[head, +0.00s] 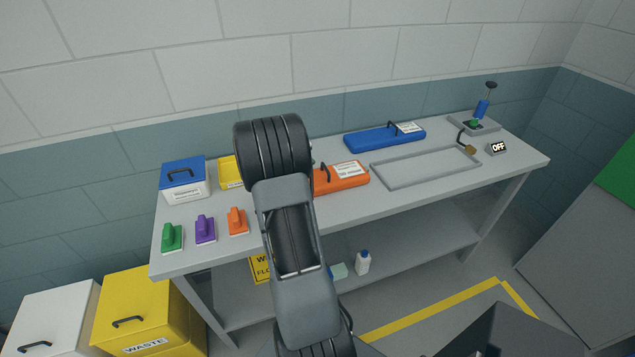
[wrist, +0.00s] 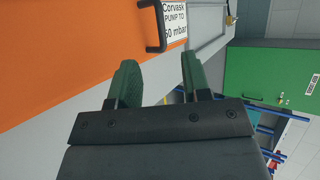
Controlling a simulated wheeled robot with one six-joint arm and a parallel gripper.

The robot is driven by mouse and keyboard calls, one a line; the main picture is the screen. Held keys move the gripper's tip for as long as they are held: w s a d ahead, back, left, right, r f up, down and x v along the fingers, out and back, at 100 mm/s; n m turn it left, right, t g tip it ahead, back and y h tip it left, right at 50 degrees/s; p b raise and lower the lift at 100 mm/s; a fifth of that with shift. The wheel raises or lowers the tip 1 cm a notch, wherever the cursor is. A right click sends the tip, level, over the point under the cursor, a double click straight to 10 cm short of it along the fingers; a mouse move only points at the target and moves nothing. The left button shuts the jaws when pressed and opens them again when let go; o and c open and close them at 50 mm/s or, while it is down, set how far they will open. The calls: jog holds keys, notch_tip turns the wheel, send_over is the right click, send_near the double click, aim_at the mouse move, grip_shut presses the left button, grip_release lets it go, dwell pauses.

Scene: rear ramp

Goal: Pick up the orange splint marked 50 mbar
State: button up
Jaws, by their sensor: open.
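The orange splint (head: 330,184) lies on the grey bench, partly hidden behind my arm in the head view. It has a black handle and a white label, too small to read there. In the wrist view the orange splint (wrist: 70,50) fills the upper left. Its label (wrist: 174,20) reads "Corvask PUMP TO" and what looks like "50 mbar", its first digit partly cut off by the handle. The black handle (wrist: 154,30) stands beside the label. My gripper (wrist: 158,66) is open and empty, its green fingers apart, close to the handle but not around it.
A blue splint (head: 372,140) lies farther back, beside an empty grey tray (head: 392,182). A pump (head: 480,112) and an OFF box (head: 498,149) stand at the right end. Left are a blue-lidded box (head: 184,190) and green, purple and orange handled blocks (head: 205,230).

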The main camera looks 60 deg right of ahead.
aim_at(323, 166)
jog(key=x, duration=0.5)
jog(key=shift+w+p+x, duration=0.15)
jog(key=shift+p+x, duration=0.3)
jog(key=shift+x, duration=0.85)
jog(key=shift+w+p+x, duration=0.15)
jog(key=shift+p+x, duration=0.3)
jog(key=shift+x, duration=0.9)
jog(key=shift+r, duration=0.1)
jog(key=shift+c, duration=0.3)
grip_shut()
